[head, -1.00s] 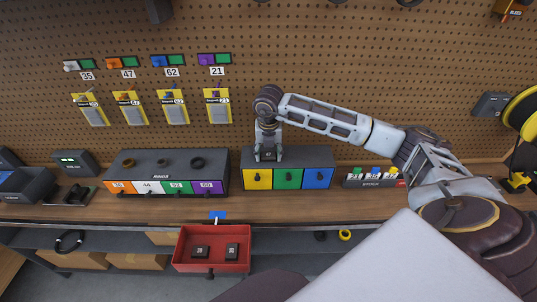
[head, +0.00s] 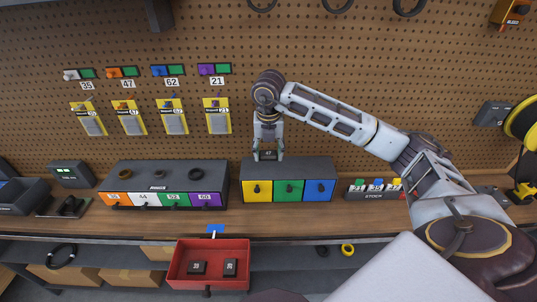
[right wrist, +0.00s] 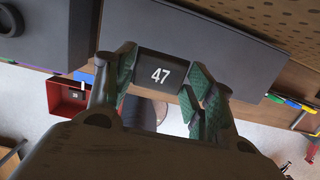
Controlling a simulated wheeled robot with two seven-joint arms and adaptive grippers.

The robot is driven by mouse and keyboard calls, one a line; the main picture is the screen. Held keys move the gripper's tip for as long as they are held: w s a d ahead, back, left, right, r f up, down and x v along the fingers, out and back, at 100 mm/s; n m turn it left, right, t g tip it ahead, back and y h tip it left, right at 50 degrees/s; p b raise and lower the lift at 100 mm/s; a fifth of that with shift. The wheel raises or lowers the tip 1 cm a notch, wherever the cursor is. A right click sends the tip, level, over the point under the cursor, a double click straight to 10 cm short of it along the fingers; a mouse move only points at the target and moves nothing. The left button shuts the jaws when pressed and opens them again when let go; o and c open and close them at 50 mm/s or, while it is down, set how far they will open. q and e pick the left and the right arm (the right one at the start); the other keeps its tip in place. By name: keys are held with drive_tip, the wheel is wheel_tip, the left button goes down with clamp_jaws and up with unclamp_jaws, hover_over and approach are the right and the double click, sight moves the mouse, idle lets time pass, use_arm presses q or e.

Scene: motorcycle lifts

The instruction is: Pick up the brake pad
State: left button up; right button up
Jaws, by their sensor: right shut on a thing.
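The brake pad (right wrist: 161,72) is a small dark block with a white "47" on it, seen close in the right wrist view. In the head view the brake pad (head: 268,155) sits at the top of the cabinet with yellow, green and blue drawers (head: 314,168). My right gripper (head: 268,150) points down over it, its fingers on both sides. In the right wrist view the green-padded fingers of my right gripper (right wrist: 158,74) are shut on the pad. I cannot tell whether the pad touches the cabinet top. My left gripper is not in view.
A red open drawer (head: 170,270) with two dark numbered blocks juts out below the bench (head: 235,222). A dark cabinet with numbered coloured drawers (head: 215,172) stands to the left. A stock holder (head: 373,195) with coloured tabs stands to the right. A pegboard (head: 350,80) rises behind.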

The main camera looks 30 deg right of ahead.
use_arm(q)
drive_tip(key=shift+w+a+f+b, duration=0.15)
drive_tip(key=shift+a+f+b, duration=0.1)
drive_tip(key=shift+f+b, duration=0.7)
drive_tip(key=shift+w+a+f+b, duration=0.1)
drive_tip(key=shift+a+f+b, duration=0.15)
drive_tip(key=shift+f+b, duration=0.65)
use_arm(e)
drive_tip(key=s+a, duration=0.4)
drive_tip(key=s, duration=0.4)
drive_tip(key=s+a, duration=0.5)
drive_tip(key=s, duration=0.2)
drive_tip(key=shift+s+a, duration=0.3)
drive_tip(key=shift+s, duration=0.05)
use_arm(q)
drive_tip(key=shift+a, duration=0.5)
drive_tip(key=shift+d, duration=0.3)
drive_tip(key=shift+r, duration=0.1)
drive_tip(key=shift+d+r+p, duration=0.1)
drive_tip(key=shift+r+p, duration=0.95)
drive_tip(key=shift+p, duration=0.15)
use_arm(e)
drive_tip(key=shift+s+a+r, duration=0.1)
drive_tip(key=shift+s+r, duration=0.25)
drive_tip(key=shift+s, duration=0.1)
